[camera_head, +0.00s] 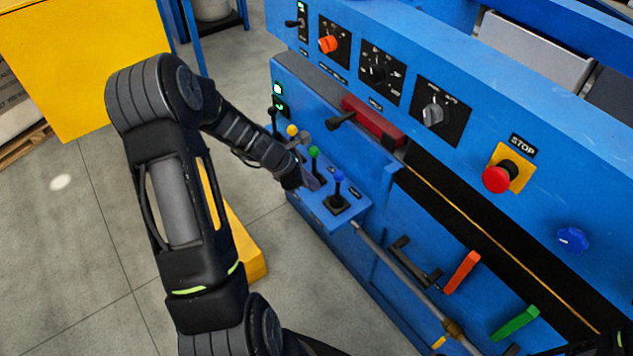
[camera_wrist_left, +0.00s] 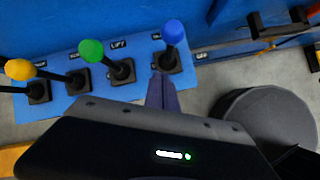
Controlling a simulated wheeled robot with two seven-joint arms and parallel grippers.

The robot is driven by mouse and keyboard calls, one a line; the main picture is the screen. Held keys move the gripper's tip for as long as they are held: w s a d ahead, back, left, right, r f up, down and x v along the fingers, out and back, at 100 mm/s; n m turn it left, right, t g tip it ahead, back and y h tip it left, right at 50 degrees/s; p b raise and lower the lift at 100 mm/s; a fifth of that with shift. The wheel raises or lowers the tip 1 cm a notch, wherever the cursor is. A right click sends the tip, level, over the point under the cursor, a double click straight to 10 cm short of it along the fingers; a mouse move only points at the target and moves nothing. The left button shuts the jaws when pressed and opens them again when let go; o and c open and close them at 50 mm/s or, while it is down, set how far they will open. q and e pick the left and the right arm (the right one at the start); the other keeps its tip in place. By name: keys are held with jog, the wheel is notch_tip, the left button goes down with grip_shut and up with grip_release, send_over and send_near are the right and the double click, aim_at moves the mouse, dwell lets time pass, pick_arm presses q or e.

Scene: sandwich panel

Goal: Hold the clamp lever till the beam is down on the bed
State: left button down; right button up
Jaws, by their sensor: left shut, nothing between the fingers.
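A small blue lever panel (camera_head: 319,207) carries a row of levers with coloured knobs. The blue-knobbed lever (camera_head: 338,186) is nearest its right end, with the green-knobbed lever (camera_head: 314,154) beside it and the yellow-knobbed lever (camera_head: 292,131) farther left. I cannot clearly read which label says clamp. My left gripper (camera_head: 308,183) is shut and empty. In the left wrist view its fingertips (camera_wrist_left: 163,82) are close to the base of the blue-knobbed lever (camera_wrist_left: 173,34); I cannot tell whether they touch. The machine's long dark slot (camera_head: 470,225) runs to the lower right. My right gripper is not in view.
The control face above holds an orange knob (camera_head: 328,44), a grey selector (camera_head: 432,115), a red stop button (camera_head: 497,178) and a blue knob (camera_head: 572,239). Orange (camera_head: 462,271) and green (camera_head: 516,323) handles stick out lower right. A yellow cabinet (camera_head: 85,55) stands left; grey floor (camera_head: 70,240) is open.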

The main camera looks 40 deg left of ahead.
pick_arm(q)
jog(key=v, duration=1)
jog(key=shift+s+f+p, duration=0.2)
jog(key=shift+p, duration=0.2)
jog(key=shift+a, duration=0.1)
